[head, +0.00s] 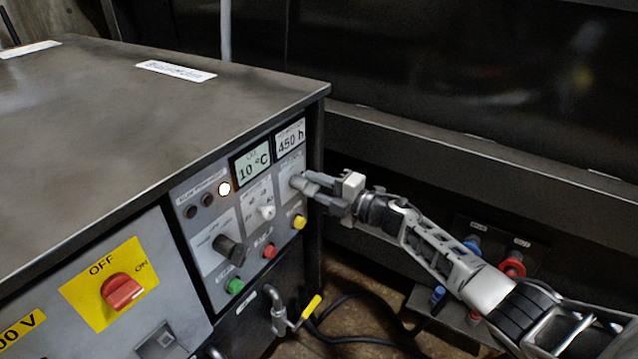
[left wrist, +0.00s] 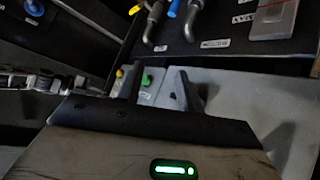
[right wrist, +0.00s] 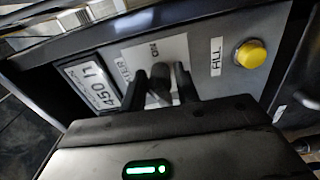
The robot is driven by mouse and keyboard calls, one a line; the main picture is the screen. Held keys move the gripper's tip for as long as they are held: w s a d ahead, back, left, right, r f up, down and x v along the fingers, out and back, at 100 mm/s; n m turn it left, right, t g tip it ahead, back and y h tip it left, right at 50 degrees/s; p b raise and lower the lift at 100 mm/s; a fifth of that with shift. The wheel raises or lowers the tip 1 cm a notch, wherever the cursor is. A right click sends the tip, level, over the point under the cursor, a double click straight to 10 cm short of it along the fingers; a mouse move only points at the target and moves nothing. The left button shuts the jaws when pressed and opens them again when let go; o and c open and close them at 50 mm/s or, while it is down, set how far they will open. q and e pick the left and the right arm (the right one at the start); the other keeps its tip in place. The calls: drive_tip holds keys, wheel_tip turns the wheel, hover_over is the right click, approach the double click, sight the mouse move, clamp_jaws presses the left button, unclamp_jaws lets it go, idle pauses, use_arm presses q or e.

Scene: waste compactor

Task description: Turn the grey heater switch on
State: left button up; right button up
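The grey heater switch is at the right end of the control panel, mostly hidden by my gripper in the head view. In the right wrist view its dark knob (right wrist: 160,82) stands on a light plate with a partly covered label. My right gripper (head: 303,183) reaches it from the right. Its two fingers (right wrist: 161,76) are apart, one on each side of the knob; I cannot tell if they touch it. My left gripper (left wrist: 160,75) is open and empty in the left wrist view, and is outside the head view.
The panel also carries a 10 °C display (head: 252,166), a 450 h display (head: 290,140), a white switch (head: 266,212), a black knob (head: 230,249), and yellow (head: 299,222), red (head: 270,251) and green (head: 235,286) buttons. A red main switch (head: 122,291) is at left. A yellow-handled tap (head: 308,310) is below.

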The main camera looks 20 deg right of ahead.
drive_tip(key=shift+d+r, duration=0.1)
